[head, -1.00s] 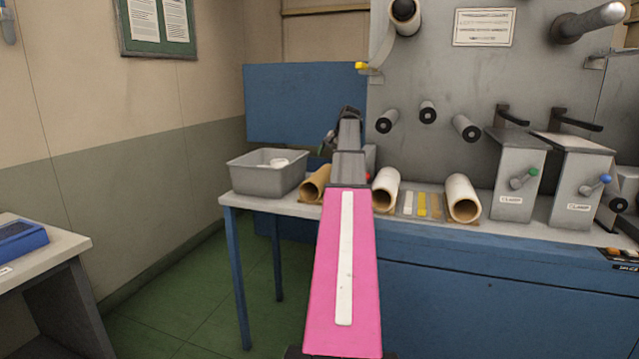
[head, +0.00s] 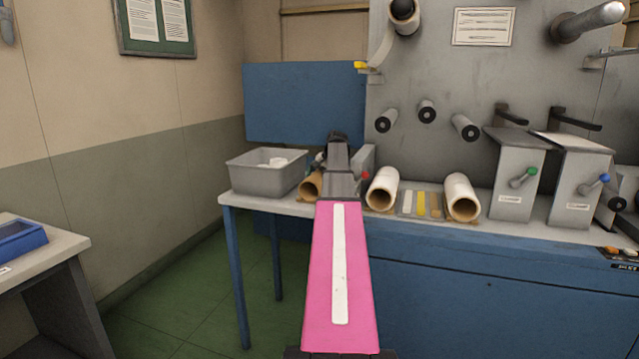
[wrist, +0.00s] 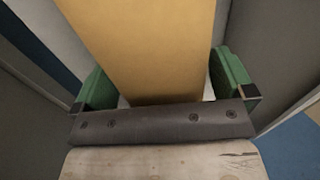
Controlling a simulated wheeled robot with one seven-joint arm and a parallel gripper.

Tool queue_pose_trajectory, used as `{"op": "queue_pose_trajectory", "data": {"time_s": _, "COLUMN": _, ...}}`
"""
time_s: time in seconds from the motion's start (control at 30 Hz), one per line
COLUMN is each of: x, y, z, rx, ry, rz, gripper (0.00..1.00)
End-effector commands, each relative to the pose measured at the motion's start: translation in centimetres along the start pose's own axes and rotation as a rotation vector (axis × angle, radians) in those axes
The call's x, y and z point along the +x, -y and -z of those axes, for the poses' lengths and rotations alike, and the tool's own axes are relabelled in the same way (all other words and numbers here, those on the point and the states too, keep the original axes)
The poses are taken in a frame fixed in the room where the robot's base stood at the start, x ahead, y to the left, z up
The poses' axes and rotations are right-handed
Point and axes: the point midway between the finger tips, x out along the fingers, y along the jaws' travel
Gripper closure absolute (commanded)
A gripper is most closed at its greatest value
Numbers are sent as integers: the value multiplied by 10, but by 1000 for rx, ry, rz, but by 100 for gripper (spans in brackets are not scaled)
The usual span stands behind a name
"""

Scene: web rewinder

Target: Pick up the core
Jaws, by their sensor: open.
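The core, a plain brown cardboard tube (head: 311,186), lies on the bench with its open end towards me, partly hidden behind my arm in the head view. In the wrist view the tan core (wrist: 140,45) runs between the two green fingers of my gripper (wrist: 163,88). The fingers are apart, one on each side of it, and whether they touch it is unclear. In the head view my gripper is mostly hidden behind my pink arm.
A grey bin (head: 266,176) with a white item inside stands left of the core. Two white rolls (head: 382,190) (head: 461,198) lie to the right, with coloured strips (head: 421,204) between them. Grey clamp blocks (head: 516,178) stand farther right. The machine panel (head: 480,85) rises behind.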

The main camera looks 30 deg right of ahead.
Motion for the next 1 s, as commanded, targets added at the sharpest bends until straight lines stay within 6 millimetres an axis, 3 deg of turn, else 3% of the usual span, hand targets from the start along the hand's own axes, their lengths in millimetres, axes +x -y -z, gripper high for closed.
{"op": "queue_pose_trajectory", "data": {"time_s": 0.2, "x": 1, "y": 0, "z": 0, "rx": 0, "ry": -1, "rz": 0, "gripper": 0}}
{"op": "queue_pose_trajectory", "data": {"time_s": 0.3, "x": 1, "y": 0, "z": 0, "rx": 0, "ry": 0, "rz": 0, "gripper": 33}}
{"op": "queue_pose_trajectory", "data": {"time_s": 0.33, "x": 1, "y": 0, "z": 0, "rx": 0, "ry": 0, "rz": 0, "gripper": 39}}
{"op": "queue_pose_trajectory", "data": {"time_s": 0.67, "x": -2, "y": 1, "z": 0, "rx": 0, "ry": -1, "rz": 1, "gripper": 39}}
{"op": "queue_pose_trajectory", "data": {"time_s": 1.0, "x": -52, "y": 22, "z": 1, "rx": -2, "ry": -2, "rz": 1, "gripper": 39}}
